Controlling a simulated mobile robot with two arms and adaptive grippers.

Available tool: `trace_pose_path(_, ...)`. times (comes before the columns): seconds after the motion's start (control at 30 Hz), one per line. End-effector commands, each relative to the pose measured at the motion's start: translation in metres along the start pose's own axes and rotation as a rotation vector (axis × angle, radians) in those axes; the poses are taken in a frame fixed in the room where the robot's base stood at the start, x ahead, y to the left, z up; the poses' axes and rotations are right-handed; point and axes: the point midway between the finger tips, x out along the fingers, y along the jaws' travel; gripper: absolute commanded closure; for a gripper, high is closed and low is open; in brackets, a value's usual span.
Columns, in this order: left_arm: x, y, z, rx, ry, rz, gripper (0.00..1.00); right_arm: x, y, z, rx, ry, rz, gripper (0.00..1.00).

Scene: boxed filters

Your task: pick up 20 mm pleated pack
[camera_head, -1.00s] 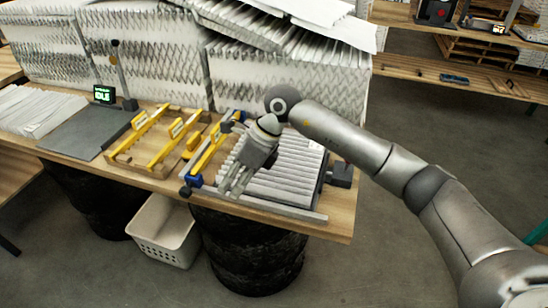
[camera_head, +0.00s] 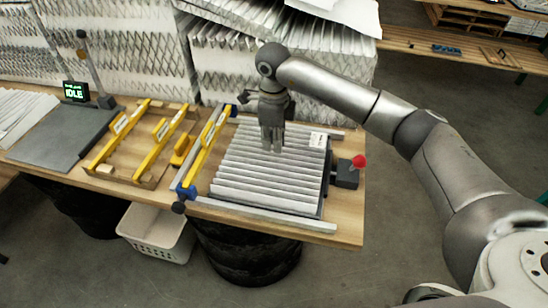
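A white pleated pack (camera_head: 255,181) with a small printed label lies flat in a fixture at the right of the wooden table, its pleats running crosswise. My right gripper (camera_head: 271,150) points down over the far part of this pack. Its fingertips are at or just above the pleats; I cannot tell whether they touch. The fingers look close together, but their gap does not show clearly, and the pack lies flat beneath them. My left gripper is not in view.
The fixture has a yellow-and-blue bar (camera_head: 205,150), a front rail (camera_head: 265,214) and a red-knobbed block (camera_head: 346,174). A yellow-railed frame (camera_head: 140,143), a grey plate (camera_head: 62,138) and a display reading IDLE (camera_head: 76,91) stand left. Tall pleated stacks (camera_head: 120,50) line the back.

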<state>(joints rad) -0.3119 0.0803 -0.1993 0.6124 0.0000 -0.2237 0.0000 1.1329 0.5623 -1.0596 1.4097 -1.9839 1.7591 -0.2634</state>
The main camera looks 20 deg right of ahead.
Motion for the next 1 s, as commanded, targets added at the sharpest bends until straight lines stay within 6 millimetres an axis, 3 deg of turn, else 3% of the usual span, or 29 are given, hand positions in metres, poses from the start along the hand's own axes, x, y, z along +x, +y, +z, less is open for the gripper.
trace_pose_path(0.07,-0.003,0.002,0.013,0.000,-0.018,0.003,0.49,0.005,0.001,0.000,0.000,-0.001,0.001,0.84)
trace_pose_path(0.17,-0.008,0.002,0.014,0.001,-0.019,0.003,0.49,0.010,0.001,-0.001,0.000,0.000,0.002,0.84)
trace_pose_path(0.4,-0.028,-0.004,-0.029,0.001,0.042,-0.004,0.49,0.037,0.004,-0.004,-0.001,0.000,0.005,0.84)
trace_pose_path(0.5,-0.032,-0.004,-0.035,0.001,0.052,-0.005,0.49,0.051,0.003,-0.004,0.001,-0.001,0.003,0.84)
trace_pose_path(0.8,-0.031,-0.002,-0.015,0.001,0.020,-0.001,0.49,0.059,0.002,-0.003,-0.001,-0.002,0.000,0.84)
trace_pose_path(0.93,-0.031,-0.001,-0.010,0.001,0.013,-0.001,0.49,0.058,0.002,-0.003,-0.001,-0.002,0.000,0.98)
trace_pose_path(1.0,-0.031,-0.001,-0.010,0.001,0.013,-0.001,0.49,0.058,0.002,-0.003,0.000,-0.002,0.000,1.00)
